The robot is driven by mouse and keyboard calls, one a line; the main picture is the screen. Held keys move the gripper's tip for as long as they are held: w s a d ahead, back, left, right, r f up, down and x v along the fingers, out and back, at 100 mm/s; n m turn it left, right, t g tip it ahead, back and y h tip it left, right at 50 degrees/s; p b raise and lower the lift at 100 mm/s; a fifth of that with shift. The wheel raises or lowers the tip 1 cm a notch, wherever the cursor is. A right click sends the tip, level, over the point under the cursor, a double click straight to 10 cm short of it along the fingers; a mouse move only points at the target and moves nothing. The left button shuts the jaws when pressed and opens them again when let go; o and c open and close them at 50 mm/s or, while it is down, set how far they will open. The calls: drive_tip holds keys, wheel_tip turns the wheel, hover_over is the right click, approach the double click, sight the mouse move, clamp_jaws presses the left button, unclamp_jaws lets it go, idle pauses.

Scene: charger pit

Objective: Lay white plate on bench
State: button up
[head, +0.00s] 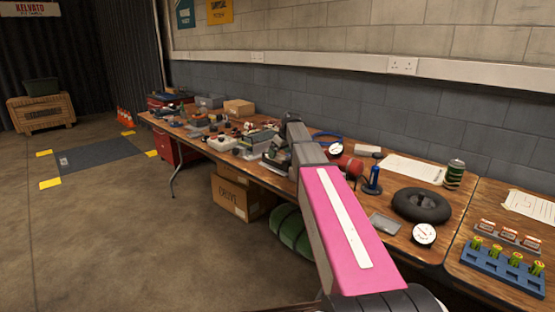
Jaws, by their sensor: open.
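The wooden bench (455,207) runs along the wall from the far left to the right foreground. I cannot pick out a white plate with certainty in the head view. My pink arm with its white stripe reaches from the bottom of the view over the bench and ends at a dark joint. My gripper cannot be made out beyond that joint, and the arm hides part of the bench behind it. A small flat grey sheet (385,223) lies on the bench right of my arm.
A black tyre-like ring (421,205), a round white-faced gauge (424,234), a can (454,174) and a blue rack (502,264) stand on the right part. The far left part is cluttered. Boxes (241,194) and a green roll (290,234) lie underneath. The floor at left is open.

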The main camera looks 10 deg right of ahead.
drive_tip(key=shift+x, duration=0.9)
drive_tip(key=c, duration=1.1)
drive_tip(key=shift+r, duration=0.15)
